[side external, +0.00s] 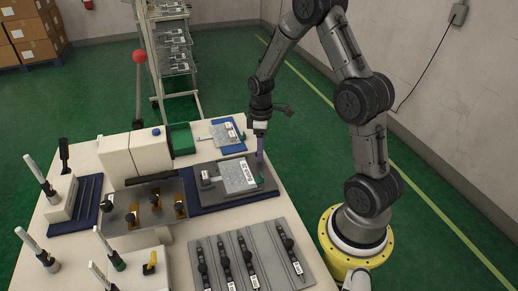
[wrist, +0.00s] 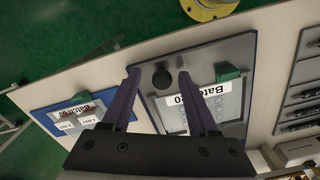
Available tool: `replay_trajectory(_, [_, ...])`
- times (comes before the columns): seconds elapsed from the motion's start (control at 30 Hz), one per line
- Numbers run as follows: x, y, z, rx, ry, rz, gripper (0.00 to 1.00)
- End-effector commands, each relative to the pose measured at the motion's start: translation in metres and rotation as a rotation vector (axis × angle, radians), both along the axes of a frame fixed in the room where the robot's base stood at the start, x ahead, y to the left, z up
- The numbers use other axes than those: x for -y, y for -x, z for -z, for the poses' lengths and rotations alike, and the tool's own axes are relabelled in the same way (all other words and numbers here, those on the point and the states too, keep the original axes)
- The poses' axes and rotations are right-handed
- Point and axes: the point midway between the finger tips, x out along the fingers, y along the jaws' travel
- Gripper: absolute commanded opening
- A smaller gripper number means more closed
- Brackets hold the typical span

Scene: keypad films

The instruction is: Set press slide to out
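The press (side external: 118,158) is a cream machine with a red-ball lever (side external: 140,57) on the table's far left. In front of it lies a dark grey slide plate (side external: 212,192) on a blue base, carrying a light film sheet (side external: 236,175) labelled "Batch60". In the wrist view the plate (wrist: 236,130) has a round black knob (wrist: 161,78) near its end. My gripper (wrist: 160,76) is open, with one purple finger on each side of the knob. Contact cannot be told. In the side view my gripper (side external: 261,165) points down at the plate's right end.
A second labelled sheet on a blue mat (side external: 222,137) lies behind the plate. A grey rack with dark strips (side external: 245,257) is in front. Several upright-handled tools (side external: 40,178) stand at left. A wheeled shelf (side external: 170,50) stands beyond the table.

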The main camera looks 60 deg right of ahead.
Motion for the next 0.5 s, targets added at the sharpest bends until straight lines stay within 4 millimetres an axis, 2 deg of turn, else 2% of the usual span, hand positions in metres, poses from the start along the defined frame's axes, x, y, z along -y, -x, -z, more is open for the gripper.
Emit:
replay_trajectory(0.33, [-0.001,-0.001,-0.002,0.001,-0.002,0.000,0.62])
replay_trajectory(0.5, [-0.001,-0.002,-0.023,0.006,0.001,0.000,0.62])
